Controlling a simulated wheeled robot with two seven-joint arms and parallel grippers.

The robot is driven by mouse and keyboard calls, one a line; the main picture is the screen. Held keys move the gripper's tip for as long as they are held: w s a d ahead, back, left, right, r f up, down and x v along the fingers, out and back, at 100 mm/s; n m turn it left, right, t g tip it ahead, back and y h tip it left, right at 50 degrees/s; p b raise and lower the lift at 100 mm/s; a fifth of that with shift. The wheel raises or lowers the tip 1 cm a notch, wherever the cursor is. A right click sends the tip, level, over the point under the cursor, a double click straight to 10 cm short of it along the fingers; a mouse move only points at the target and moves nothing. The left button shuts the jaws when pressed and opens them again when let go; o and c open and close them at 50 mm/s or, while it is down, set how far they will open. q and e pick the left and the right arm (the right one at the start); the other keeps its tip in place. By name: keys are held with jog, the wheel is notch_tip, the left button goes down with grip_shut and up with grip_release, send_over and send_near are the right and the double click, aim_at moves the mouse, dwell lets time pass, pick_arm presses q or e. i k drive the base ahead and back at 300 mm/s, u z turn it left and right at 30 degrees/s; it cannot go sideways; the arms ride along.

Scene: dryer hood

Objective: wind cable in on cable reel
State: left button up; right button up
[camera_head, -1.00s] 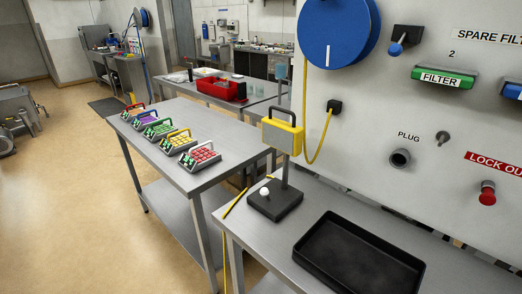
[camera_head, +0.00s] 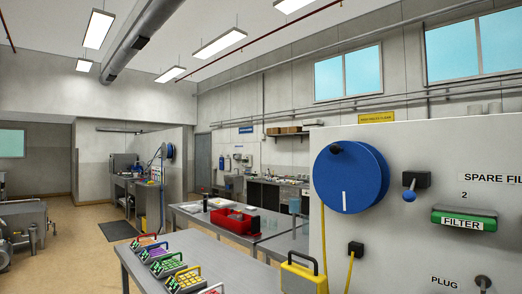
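The cable reel is a blue round drum (camera_head: 350,178) on the grey panel at the right, with a white stripe on its face and a small dark knob near its upper left rim. A yellow cable (camera_head: 323,235) hangs down beside the reel's left side. Another length of yellow cable (camera_head: 350,272) runs down from a black block (camera_head: 355,249) under the reel. A yellow box with a dark handle (camera_head: 299,277) stands at the bottom, partly cut off by the frame. Neither of my grippers is in view.
A steel table (camera_head: 209,246) with several coloured racks stands left. A red bin (camera_head: 235,220) is on the table behind.

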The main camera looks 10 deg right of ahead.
aim_at(349, 177)
jog(key=u, duration=1.25)
jog(key=i, duration=2.85)
jog(key=z, duration=3.2)
